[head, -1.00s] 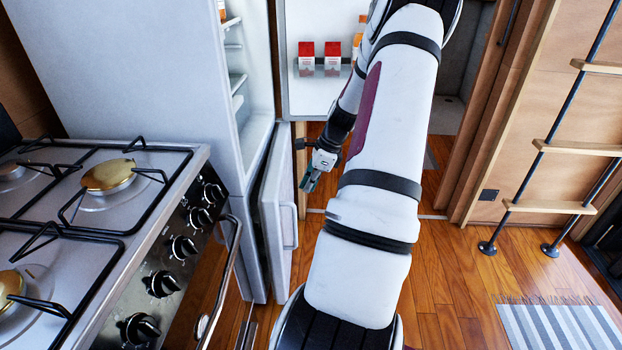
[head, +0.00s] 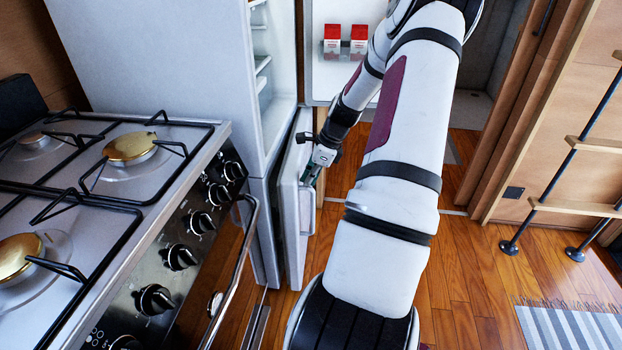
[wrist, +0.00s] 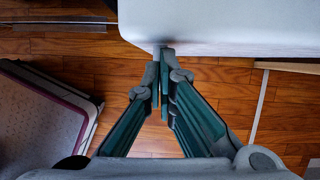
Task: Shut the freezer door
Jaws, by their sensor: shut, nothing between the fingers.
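The freezer door (head: 294,215) is the lower white door of the fridge. It stands ajar, swung out from the fridge body, with a handle on its outer face. My gripper (head: 309,178) is shut and empty, pointing down at the outer side of this door, near its upper part. In the wrist view, the tips of my gripper (wrist: 163,52) are at the edge of a white panel, which looks like the freezer door (wrist: 225,22). They touch it or nearly do; I cannot tell which. The freezer's inside is hidden.
The upper fridge door (head: 330,80) is wide open and holds red-and-white cartons (head: 332,42). A stove (head: 100,200) with an oven handle (head: 238,270) stands at the left, close to the freezer door. A ladder (head: 575,150) and a striped rug (head: 570,326) are at the right. Wooden floor (head: 470,270) between is clear.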

